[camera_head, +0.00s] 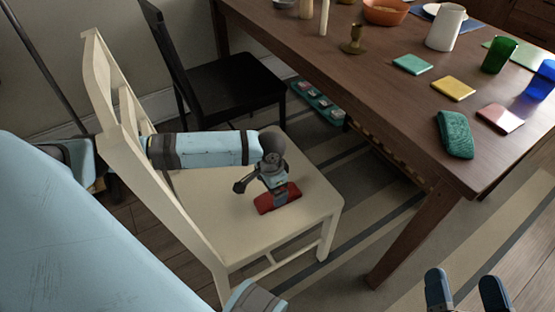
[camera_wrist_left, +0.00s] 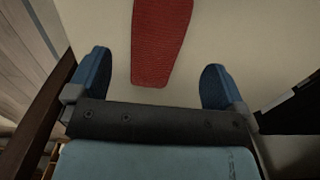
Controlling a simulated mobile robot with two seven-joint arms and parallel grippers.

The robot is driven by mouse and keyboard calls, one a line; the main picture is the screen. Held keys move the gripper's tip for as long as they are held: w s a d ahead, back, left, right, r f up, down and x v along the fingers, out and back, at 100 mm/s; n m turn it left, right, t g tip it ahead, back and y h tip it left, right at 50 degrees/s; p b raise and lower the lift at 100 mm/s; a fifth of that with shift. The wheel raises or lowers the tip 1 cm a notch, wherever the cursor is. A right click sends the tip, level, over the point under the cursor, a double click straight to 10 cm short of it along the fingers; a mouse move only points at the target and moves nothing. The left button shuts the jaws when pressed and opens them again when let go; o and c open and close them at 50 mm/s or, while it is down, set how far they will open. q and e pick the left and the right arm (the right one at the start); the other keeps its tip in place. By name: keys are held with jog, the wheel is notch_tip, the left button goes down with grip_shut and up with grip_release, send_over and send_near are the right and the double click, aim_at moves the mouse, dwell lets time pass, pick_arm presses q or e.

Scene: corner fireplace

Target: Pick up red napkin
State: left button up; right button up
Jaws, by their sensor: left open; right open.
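The red napkin (camera_head: 278,199) lies on the seat of the cream chair (camera_head: 228,220). In the left wrist view the napkin (camera_wrist_left: 161,40) is a long folded red strip, cut off by the top edge. My left gripper (camera_head: 276,190) is over the chair seat and hides part of the napkin in the head view. In the left wrist view the left gripper (camera_wrist_left: 158,80) is open, with its blue fingers apart on either side of the napkin's near end, not touching it. My right gripper (camera_head: 466,288) is open and empty at the bottom right, away from the chair.
The cream chair's back stands beside my left arm. A brown table (camera_head: 380,80) at the right holds a green cloth-like item (camera_head: 455,134), coloured coasters, a white pitcher (camera_head: 445,27) and glasses. A black chair (camera_head: 232,88) stands behind. A teal tray (camera_head: 317,102) lies on the floor.

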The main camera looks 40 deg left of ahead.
pick_arm(q)
jog(key=f+b, duration=0.2)
jog(key=f, duration=0.2)
jog(key=shift+d+f+b, duration=0.1)
jog(key=shift+d+b, duration=0.1)
jog(key=shift+b, duration=0.1)
jog(key=shift+f, duration=0.4)
pick_arm(e)
jog(key=shift+n+g, duration=0.4)
jog(key=shift+g, duration=0.5)
notch_tip(320, 180, down, 4)
jog(key=shift+w+f, duration=0.1)
pick_arm(q)
jog(key=shift+r, duration=0.1)
jog(key=c, duration=1)
